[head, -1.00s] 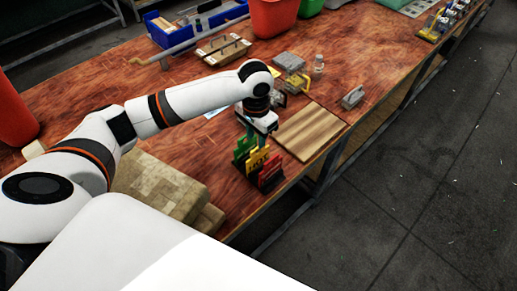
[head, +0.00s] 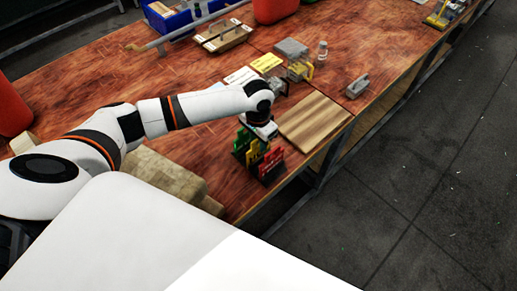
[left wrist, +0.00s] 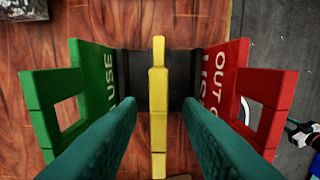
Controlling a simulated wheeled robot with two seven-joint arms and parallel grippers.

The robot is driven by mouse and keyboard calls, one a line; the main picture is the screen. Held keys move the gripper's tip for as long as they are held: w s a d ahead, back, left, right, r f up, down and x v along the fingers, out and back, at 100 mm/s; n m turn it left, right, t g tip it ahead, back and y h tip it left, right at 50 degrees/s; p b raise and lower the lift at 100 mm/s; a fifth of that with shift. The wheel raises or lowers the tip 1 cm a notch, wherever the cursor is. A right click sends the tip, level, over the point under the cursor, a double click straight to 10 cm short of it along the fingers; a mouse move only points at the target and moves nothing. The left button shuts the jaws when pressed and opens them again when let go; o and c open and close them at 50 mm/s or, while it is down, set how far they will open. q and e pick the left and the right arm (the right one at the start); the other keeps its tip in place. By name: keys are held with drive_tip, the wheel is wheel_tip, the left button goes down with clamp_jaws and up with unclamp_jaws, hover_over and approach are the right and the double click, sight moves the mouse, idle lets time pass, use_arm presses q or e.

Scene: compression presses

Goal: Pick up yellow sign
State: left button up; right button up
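The yellow sign (head: 256,154) stands upright in a dark holder between a green sign (head: 241,144) and a red sign (head: 272,162), near the table's front edge. In the left wrist view the yellow sign (left wrist: 158,110) shows edge-on in the middle, with the green sign (left wrist: 75,95) to its left and the red sign (left wrist: 240,95) to its right. My left gripper (left wrist: 158,135) is open, its two teal fingers on either side of the yellow sign with a gap on both sides. In the head view the fingertips are hidden by the wrist and signs.
A wooden board (head: 315,121) lies just right of the signs. Beige blocks (head: 165,175) are to the left, under my arm. A teal and black part at the left wrist view's right edge is unclear.

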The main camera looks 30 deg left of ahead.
sight(258, 147)
use_arm(q)
drive_tip(key=shift+w+f+p, duration=0.15)
drive_tip(key=shift+f+p, duration=0.35)
drive_tip(key=shift+f, duration=1.7)
drive_tip(key=shift+c, duration=0.4)
clamp_jaws()
